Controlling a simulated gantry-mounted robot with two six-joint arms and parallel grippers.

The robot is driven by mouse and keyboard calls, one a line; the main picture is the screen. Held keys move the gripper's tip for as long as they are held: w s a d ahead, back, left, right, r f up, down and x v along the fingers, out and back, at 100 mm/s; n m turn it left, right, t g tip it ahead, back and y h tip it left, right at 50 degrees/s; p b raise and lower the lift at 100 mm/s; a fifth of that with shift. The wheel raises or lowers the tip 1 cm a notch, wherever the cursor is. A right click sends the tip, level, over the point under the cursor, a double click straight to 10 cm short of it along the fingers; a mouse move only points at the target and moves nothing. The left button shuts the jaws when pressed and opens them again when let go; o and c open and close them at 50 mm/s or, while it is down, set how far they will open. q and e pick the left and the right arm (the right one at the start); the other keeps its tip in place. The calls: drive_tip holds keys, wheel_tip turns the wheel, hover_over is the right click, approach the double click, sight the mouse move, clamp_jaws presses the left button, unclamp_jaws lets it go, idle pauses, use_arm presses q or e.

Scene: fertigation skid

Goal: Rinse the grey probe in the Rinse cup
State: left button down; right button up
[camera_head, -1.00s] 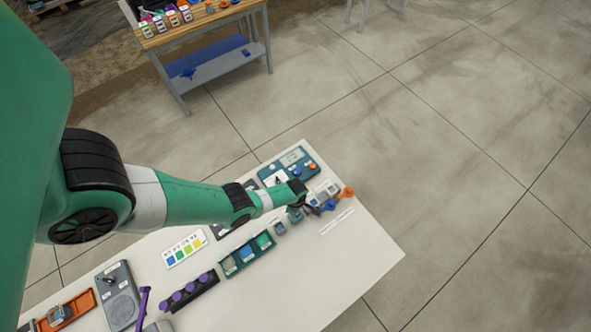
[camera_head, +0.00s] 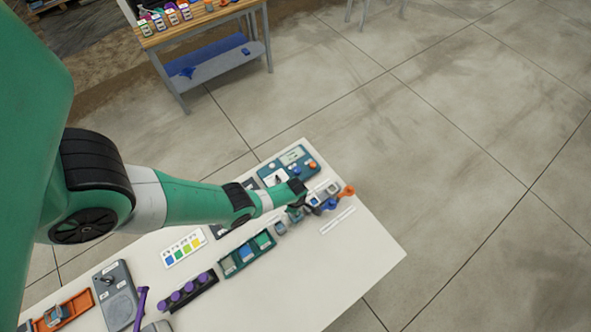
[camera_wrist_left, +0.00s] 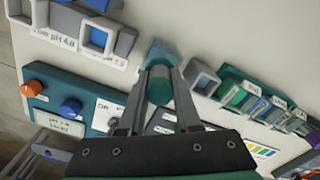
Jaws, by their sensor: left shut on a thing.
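My left gripper (camera_wrist_left: 160,88) is shut on the upper part of a cylinder (camera_wrist_left: 159,86), which looks teal-grey in the left wrist view and which I take to be the grey probe. A blue-teal, partly see-through cup-like thing (camera_wrist_left: 161,54) shows just beyond it, and I cannot read a Rinse label on it. The probe's lower end is hidden, so I cannot tell whether it is inside the cup. In the head view my left gripper (camera_head: 296,213) is low over the table's far right part. My right gripper is not in view.
An empty-looking grey square holder (camera_wrist_left: 203,79) stands right of the probe. Labelled pH cups (camera_wrist_left: 96,38) stand to the left. A teal meter (camera_head: 295,162) with blue and orange knobs lies behind the gripper.

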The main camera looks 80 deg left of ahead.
use_arm(q)
drive_tip(key=shift+r+p, duration=0.55)
drive_tip(key=shift+r, duration=0.2)
drive_tip(key=shift+f, duration=0.1)
drive_tip(key=shift+f+b, duration=0.85)
drive_tip(key=shift+b, duration=0.1)
drive_tip(key=shift+r, duration=0.1)
drive_tip(key=shift+r+p, duration=0.85)
drive_tip(key=shift+p, duration=0.1)
drive_tip(key=shift+f, duration=0.15)
